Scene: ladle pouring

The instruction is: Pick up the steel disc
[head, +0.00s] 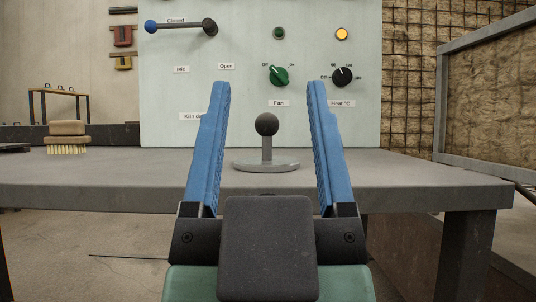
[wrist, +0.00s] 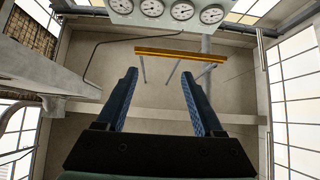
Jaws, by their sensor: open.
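The steel disc (head: 265,166) lies flat on the grey table, with a dark ball-topped knob (head: 267,125) standing upright at its middle. My gripper (head: 264,90) is open and empty, its two blue fingers spread apart. In the head view the knob and disc appear between the fingers, beyond my gripper; I cannot tell the exact distance. The fingers (wrist: 160,75) also show in the wrist view with nothing between them. The disc is not seen in the wrist view.
The grey table (head: 400,178) has free room right of the disc. A brush (head: 67,138) stands at its left. Behind is a pale control panel (head: 240,70) with a green dial (head: 279,75), a black dial (head: 342,77) and a lever (head: 180,27). A mesh frame (head: 490,100) stands right.

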